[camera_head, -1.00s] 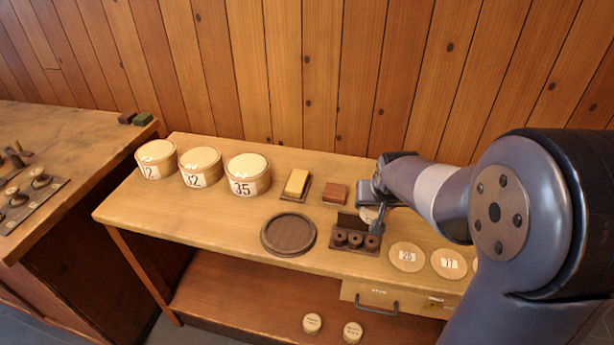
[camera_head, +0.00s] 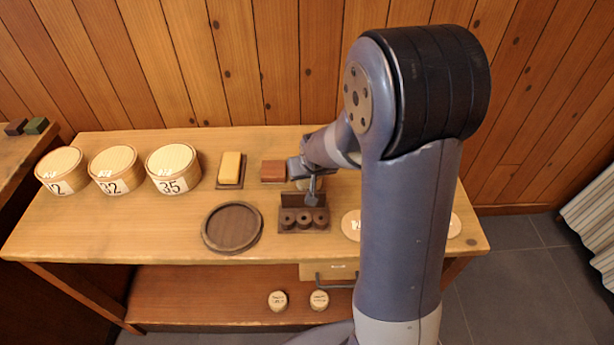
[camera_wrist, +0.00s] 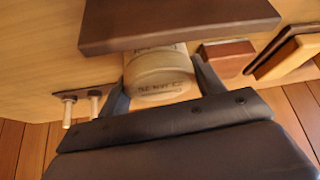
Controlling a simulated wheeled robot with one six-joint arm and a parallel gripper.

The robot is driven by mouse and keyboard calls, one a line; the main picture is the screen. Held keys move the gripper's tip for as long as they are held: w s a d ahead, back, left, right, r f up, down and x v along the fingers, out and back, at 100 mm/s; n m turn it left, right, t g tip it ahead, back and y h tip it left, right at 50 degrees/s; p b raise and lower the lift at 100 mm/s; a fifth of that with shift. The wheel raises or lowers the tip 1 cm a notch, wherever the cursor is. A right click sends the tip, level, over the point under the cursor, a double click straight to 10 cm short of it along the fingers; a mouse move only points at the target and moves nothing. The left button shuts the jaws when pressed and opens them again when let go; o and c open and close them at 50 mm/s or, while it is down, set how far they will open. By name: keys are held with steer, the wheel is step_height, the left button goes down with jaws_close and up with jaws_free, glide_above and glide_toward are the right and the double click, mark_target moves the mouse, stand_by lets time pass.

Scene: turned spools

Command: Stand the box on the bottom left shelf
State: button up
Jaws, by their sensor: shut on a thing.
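A small round pale wooden box (camera_wrist: 160,84) with printed text on it sits between the two fingers of my gripper (camera_wrist: 163,88) in the wrist view. My gripper is shut on it. In the head view my gripper (camera_head: 308,182) is over the workbench, just behind the dark spool rack (camera_head: 290,228). The box is mostly hidden there by my gripper. The lower shelf (camera_head: 190,292) is a reddish board under the bench top. Two small round labelled boxes, one left (camera_head: 277,300) and one right (camera_head: 319,300), stand on it.
Three large numbered round boxes (camera_head: 172,168) stand at the bench's left back. A yellow block (camera_head: 230,166), a reddish block (camera_head: 273,171) and a round dark tray (camera_head: 232,227) are near the rack. A drawer handle (camera_head: 335,282) juts out above the shelf. The shelf's left part is clear.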

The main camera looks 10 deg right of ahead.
steer(key=shift+f, duration=0.75)
steer(key=shift+f, duration=0.2)
steer(key=o, duration=1)
steer(key=shift+c, duration=0.2)
steer(key=shift+r, duration=0.15)
